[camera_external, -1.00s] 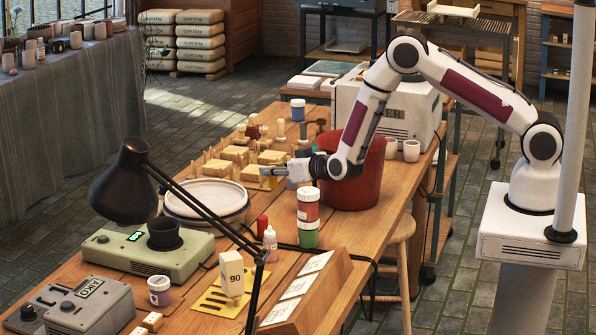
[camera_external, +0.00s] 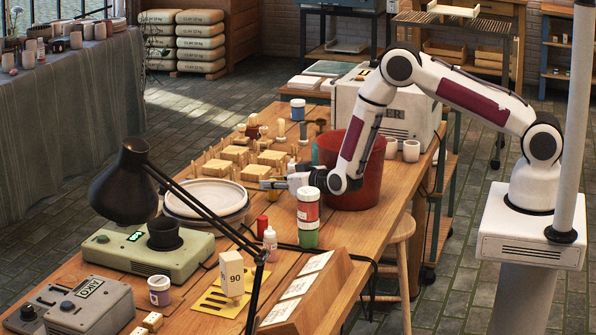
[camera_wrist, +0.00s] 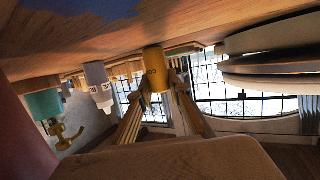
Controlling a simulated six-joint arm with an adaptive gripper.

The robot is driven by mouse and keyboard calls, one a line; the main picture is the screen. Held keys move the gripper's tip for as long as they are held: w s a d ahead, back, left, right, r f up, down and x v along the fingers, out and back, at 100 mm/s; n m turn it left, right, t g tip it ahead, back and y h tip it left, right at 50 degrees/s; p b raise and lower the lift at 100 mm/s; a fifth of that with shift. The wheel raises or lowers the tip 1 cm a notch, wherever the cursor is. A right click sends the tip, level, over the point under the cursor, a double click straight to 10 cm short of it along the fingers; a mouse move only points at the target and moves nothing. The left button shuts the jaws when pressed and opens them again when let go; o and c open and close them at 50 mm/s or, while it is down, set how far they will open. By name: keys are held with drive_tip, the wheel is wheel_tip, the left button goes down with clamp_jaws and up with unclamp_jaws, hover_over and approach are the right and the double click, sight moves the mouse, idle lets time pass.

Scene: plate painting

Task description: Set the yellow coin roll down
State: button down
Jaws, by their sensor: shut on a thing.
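My gripper (camera_external: 268,184) is over the table between the stack of round plates and the red bucket. In the wrist view, which looks upside down, the yellow coin roll (camera_wrist: 154,70) sits between my fingertips (camera_wrist: 158,82), which are shut on it. The roll is close to the wooden tabletop (camera_wrist: 180,30); I cannot tell whether it touches.
The stack of round white plates (camera_external: 212,192) is close to the left of my gripper. The red bucket (camera_external: 372,180) stands to the right. Wooden blocks with pegs (camera_external: 272,158) lie behind. A red-and-white jar (camera_external: 308,206) stands in front. A white bottle (camera_wrist: 97,82) shows in the wrist view.

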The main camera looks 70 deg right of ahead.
drive_tip(key=shift+f, duration=0.1)
drive_tip(key=c, duration=1.9)
unclamp_jaws()
drive_tip(key=shift+v, duration=6.05)
drive_tip(key=shift+w, duration=0.1)
drive_tip(key=shift+r, duration=0.25)
